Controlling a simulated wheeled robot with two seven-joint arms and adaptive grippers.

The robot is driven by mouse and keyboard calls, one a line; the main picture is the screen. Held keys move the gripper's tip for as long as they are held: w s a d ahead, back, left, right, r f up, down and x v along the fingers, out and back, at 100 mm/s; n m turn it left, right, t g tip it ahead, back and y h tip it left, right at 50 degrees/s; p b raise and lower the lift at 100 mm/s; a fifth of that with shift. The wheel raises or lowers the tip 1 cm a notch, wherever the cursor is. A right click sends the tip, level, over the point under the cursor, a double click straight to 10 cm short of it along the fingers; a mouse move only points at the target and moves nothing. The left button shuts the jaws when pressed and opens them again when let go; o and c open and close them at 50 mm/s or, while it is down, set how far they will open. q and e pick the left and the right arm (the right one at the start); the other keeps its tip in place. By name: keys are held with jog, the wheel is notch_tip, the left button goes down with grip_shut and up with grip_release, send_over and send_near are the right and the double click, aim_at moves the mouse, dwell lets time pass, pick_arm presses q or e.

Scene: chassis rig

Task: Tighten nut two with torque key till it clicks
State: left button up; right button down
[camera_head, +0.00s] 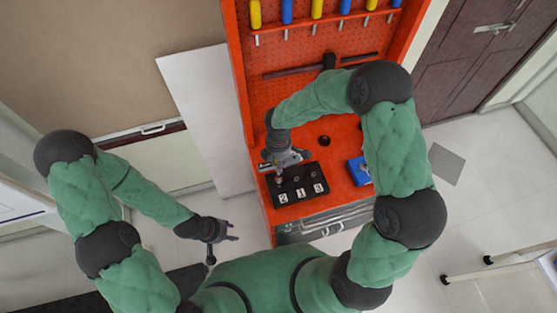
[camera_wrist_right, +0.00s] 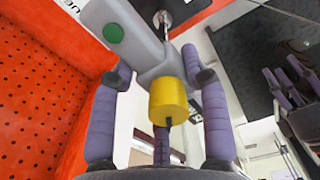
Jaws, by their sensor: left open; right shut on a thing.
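The black block (camera_head: 300,186) with the white labels 2, 1 and 3 lies on the red bench. Nut two (camera_head: 278,180) is a small spot above label 2, partly hidden by my right gripper. My right gripper (camera_head: 283,162) is over the block's left end. In the right wrist view its fingers (camera_wrist_right: 160,110) are shut on the torque key (camera_wrist_right: 140,60), grey with a green dot, a yellow cylinder and a metal tip. I cannot tell whether the tip touches the nut. My left gripper (camera_head: 232,231) is open and empty, left of the bench.
A blue box (camera_head: 358,171) lies right of the block, beside my right arm. A round dark hole (camera_head: 323,141) is behind it. The orange-red pegboard (camera_head: 290,55) with several yellow and blue handled tools rises at the back. A drawer (camera_head: 325,221) is below the bench front.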

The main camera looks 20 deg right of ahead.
jog(key=shift+f+b, duration=0.95)
jog(key=shift+f, duration=0.2)
jog(key=shift+d+m+b, duration=0.1)
jog(key=shift+m+b, duration=1.5)
jog(key=shift+m, duration=0.8)
jog(key=shift+d+m+b, duration=0.1)
jog(key=shift+m+b, duration=1.4)
jog(key=shift+m, duration=0.8)
jog(key=shift+s+m+b, duration=0.15)
jog(key=shift+m+b, duration=1.25)
jog(key=shift+m, duration=1)
jog(key=shift+s+d+r+m+b, duration=0.1)
jog(key=shift+m+b, duration=0.55)
jog(key=shift+m, duration=0.5)
jog(key=shift+s+m+b, duration=0.1)
jog(key=shift+m+b, duration=0.5)
jog(key=shift+m, duration=0.55)
jog(key=shift+w+n, duration=0.1)
jog(key=shift+n, duration=0.4)
jog(key=shift+r+p, duration=0.2)
jog(key=shift+p, duration=0.2)
